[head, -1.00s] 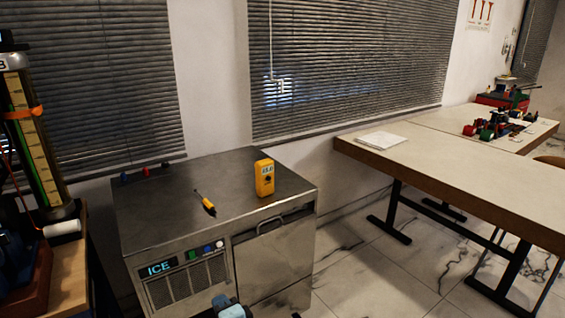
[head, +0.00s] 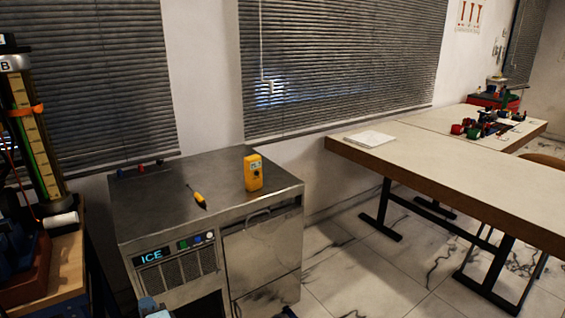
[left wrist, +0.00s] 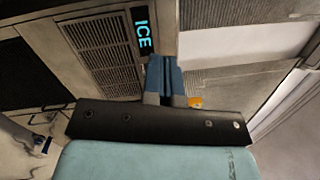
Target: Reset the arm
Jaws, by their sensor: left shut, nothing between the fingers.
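My left gripper (head: 150,307) shows only as a blue tip at the bottom edge of the head view, in front of the steel ice machine (head: 262,270). In the left wrist view its two blue fingers (left wrist: 163,80) are together with nothing between them. They point toward the front of the ice machine (left wrist: 100,50), near its lit ICE sign. A small dark and blue part at the lower left of the wrist view may be my right gripper; its fingers cannot be made out.
A yellow meter (head: 253,173) and a yellow-handled probe (head: 199,199) are on the ice machine's top. A gauge column (head: 35,140) stands on a wooden bench at the left. A long table (head: 440,175) with a notebook (head: 370,139) is at the right. Marble floor is clear between.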

